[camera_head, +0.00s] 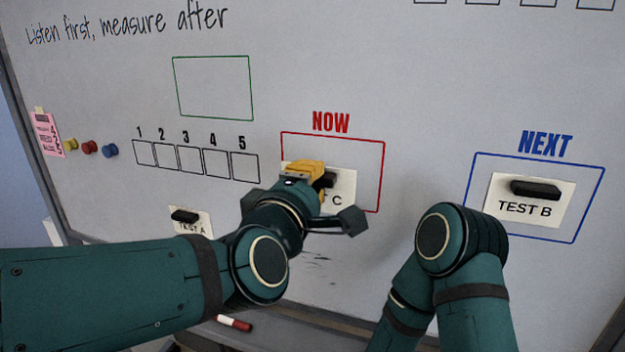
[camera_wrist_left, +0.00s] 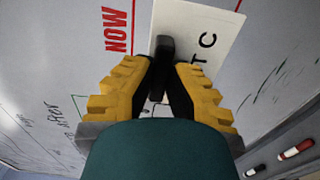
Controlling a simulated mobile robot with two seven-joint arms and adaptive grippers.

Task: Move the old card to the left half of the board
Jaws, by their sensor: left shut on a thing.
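A white card (camera_head: 346,190) lies flat on the whiteboard (camera_head: 400,90), inside the red NOW frame at its lower left. My left gripper (camera_head: 318,178) is shut on the card's black handle. In the left wrist view, the yellow-and-black fingers (camera_wrist_left: 163,82) close on the handle (camera_wrist_left: 163,48), and the card (camera_wrist_left: 198,28) shows beyond with the letters "T C". My right arm shows at the lower right, but its gripper is out of view.
The TEST B card (camera_head: 520,211) is in the blue NEXT frame. The TEST A card (camera_head: 190,222) is at lower left, partly hidden by my left arm. An empty green frame (camera_head: 213,88), numbered boxes, round magnets (camera_head: 89,147) and a pink note (camera_head: 46,134) are left. A marker (camera_head: 235,323) lies below.

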